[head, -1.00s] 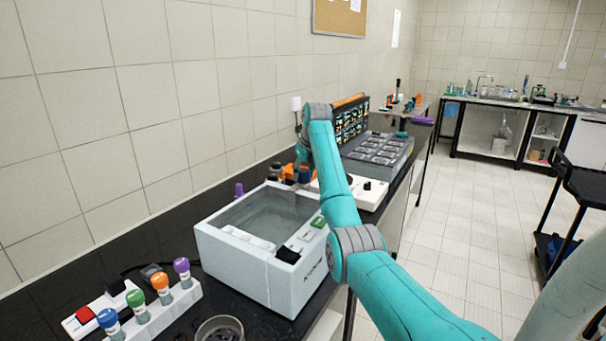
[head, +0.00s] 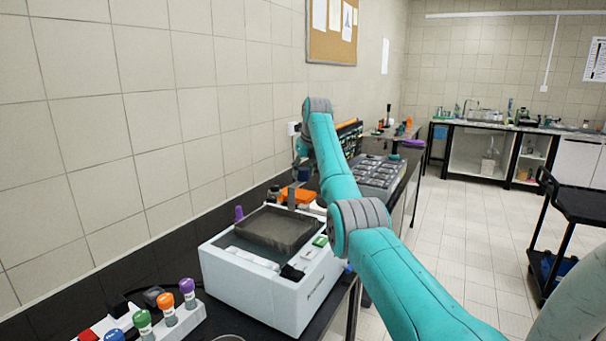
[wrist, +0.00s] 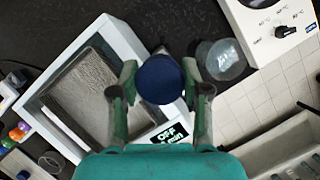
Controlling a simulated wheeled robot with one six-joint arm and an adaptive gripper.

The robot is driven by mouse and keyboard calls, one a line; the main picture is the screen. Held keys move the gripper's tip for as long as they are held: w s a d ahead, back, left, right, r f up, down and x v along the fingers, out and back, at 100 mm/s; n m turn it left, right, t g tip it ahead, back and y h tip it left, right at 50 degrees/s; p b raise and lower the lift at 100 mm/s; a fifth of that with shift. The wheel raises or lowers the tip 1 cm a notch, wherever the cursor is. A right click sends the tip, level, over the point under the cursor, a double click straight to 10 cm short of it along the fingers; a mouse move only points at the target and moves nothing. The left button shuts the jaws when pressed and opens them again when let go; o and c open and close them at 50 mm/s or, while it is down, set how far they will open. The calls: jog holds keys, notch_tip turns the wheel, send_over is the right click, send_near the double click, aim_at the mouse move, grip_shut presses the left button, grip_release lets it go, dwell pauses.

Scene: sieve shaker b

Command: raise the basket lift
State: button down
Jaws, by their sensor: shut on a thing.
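A white bath unit (head: 262,298) stands on the dark bench in the head view. A dark grey basket (head: 268,228) fills its opening and sits near the rim. The wrist view shows the basket's mesh surface (wrist: 97,97) left of my gripper (wrist: 159,82). A round dark blue knob (wrist: 161,78) is between my two fingers, which are shut on it. In the head view my gripper (head: 301,170) is above the far end of the bath. What lies below the knob is hidden.
The tiled wall runs close along the left.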

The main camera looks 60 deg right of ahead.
jog(key=c, duration=0.7)
grip_release()
jog(key=shift+r, duration=0.4)
jog(key=shift+o, duration=0.8)
jog(key=shift+f, duration=0.15)
jog(key=v, duration=1.2)
jog(key=shift+f, duration=0.1)
